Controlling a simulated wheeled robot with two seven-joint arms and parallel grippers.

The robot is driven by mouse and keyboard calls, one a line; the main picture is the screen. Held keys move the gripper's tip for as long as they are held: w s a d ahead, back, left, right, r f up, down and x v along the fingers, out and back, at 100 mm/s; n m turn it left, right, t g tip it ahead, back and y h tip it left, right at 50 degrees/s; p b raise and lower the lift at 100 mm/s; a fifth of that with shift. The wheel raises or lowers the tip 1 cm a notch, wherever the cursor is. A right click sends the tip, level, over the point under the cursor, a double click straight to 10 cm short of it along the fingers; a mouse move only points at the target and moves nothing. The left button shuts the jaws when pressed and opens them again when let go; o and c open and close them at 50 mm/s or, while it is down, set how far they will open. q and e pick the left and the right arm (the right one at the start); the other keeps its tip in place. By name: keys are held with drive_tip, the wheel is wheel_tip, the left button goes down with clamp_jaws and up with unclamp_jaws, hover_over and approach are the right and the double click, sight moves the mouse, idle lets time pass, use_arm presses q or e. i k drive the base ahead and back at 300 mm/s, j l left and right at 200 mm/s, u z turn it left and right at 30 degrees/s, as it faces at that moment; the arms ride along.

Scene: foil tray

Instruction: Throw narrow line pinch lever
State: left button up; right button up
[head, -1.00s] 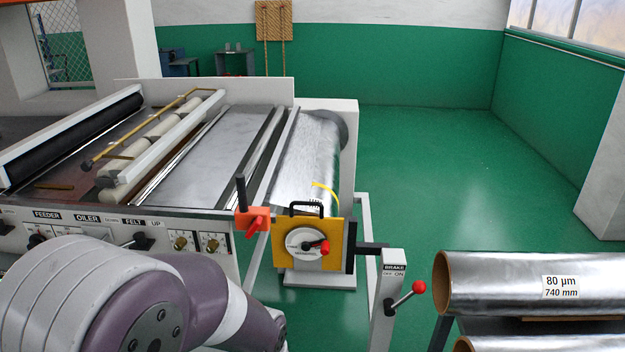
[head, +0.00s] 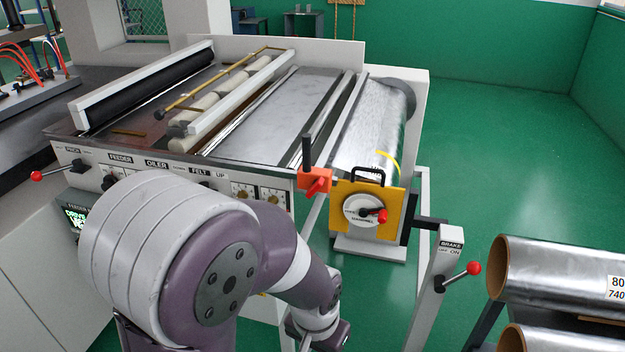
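A red-knobbed lever (head: 37,176) sticks out to the left from the near left end of the white machine's front panel, beside a small label too small to read surely. It is the likely pinch lever. A lit green display (head: 75,216) sits below it, partly hidden by my arm. My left arm crosses the lower left, with its wrist low near the bottom edge; its gripper is not seen. My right gripper is not in view. Nothing of mine visibly touches the lever.
The white machine (head: 200,178) has feeder, oiler and felt controls. A yellow plate with a dial (head: 395,220) and a red-knobbed brake lever (head: 473,268) stand to its right. Foil rolls (head: 560,268) lie at the right edge. Green floor (head: 490,150) is open behind. Another machine with red hoses (head: 35,70) stands far left.

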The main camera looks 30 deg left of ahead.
sight(77, 163)
drive_tip(key=u, duration=2.55)
drive_tip(key=i+u, duration=0.25)
drive_tip(key=i, duration=1.75)
